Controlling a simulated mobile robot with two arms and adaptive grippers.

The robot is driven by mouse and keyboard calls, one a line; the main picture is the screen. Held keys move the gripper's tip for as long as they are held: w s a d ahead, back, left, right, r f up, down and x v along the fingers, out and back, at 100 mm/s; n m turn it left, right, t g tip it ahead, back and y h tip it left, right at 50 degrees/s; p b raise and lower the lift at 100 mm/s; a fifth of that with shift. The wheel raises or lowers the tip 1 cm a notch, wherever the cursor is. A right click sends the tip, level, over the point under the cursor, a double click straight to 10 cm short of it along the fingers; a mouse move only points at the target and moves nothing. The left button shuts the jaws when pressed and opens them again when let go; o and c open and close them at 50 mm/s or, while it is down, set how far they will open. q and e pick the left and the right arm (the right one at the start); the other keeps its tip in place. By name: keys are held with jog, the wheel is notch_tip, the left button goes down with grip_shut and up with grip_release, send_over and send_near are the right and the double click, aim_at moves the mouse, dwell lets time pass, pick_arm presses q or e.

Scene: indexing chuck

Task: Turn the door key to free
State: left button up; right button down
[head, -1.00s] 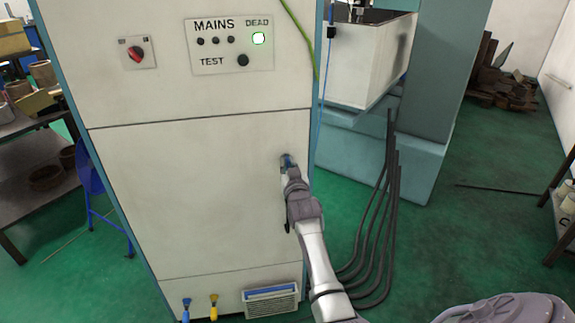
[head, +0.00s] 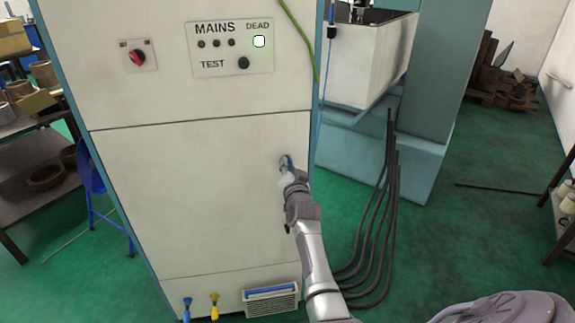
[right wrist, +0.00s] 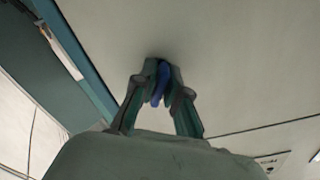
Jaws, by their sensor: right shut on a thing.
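The door key (head: 288,160) is blue and sits in the right side of the pale cabinet door (head: 195,205). My right gripper (head: 286,169) is at the door's face, shut on the key. In the right wrist view the blue key (right wrist: 161,83) stands between the two fingers of the gripper (right wrist: 160,88), slightly tilted. The fingers hide the lock around the key. My left gripper is in no view.
The panel above the door carries a red rotary switch (head: 137,57) and a MAINS panel (head: 232,47) with a lit DEAD lamp (head: 259,41). Dark cables (head: 378,220) run down to the floor right of the cabinet. A shelf with parts (head: 35,170) stands at left.

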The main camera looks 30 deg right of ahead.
jog(key=m, duration=0.5)
jog(key=shift+m+p, duration=0.3)
jog(key=shift+m, duration=0.1)
jog(key=m, duration=0.5)
jog(key=shift+r, duration=0.1)
jog(key=shift+m, duration=0.3)
jog(key=c, duration=1.3)
grip_release()
jog(key=shift+o, duration=0.2)
